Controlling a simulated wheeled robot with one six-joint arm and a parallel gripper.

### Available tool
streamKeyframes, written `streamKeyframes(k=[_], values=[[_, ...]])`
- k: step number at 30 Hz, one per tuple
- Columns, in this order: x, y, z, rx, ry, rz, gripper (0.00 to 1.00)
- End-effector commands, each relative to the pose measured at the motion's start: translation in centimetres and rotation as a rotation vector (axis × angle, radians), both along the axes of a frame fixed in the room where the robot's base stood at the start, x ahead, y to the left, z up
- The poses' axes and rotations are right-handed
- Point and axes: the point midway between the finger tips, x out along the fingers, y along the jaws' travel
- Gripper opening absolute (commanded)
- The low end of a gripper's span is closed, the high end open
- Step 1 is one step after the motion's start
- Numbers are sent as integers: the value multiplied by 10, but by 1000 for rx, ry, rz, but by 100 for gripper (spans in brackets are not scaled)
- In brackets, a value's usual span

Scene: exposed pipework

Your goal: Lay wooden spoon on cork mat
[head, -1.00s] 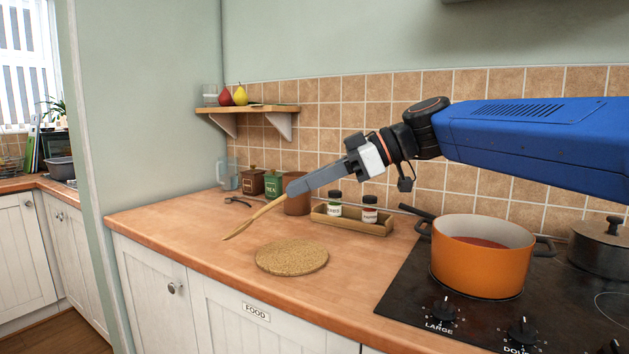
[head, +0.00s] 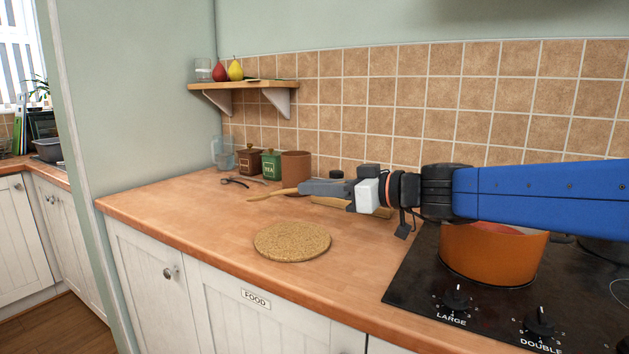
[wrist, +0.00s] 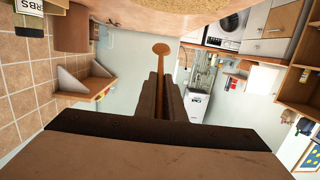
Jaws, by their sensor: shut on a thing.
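The wooden spoon (head: 272,193) is held in my gripper (head: 304,188), which is shut on it. In the head view the spoon points left, roughly level, above the counter behind the cork mat. In the wrist view its round end (wrist: 161,49) sticks out beyond the shut jaws (wrist: 163,98). The round cork mat (head: 292,241) lies flat and bare on the wooden counter, in front of and below the gripper. Its edge also shows at the top of the wrist view (wrist: 192,14). The spoon is apart from the mat.
An orange pot (head: 492,262) stands on the black hob (head: 425,285) at right, under my arm. A spice tray is partly hidden by my gripper. The counter left of the mat is clear.

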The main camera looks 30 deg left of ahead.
Motion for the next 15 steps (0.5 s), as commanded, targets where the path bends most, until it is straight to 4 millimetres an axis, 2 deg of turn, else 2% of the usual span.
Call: streamKeyframes(k=[15], values=[[0,0,-41,-1,1,1,0]])
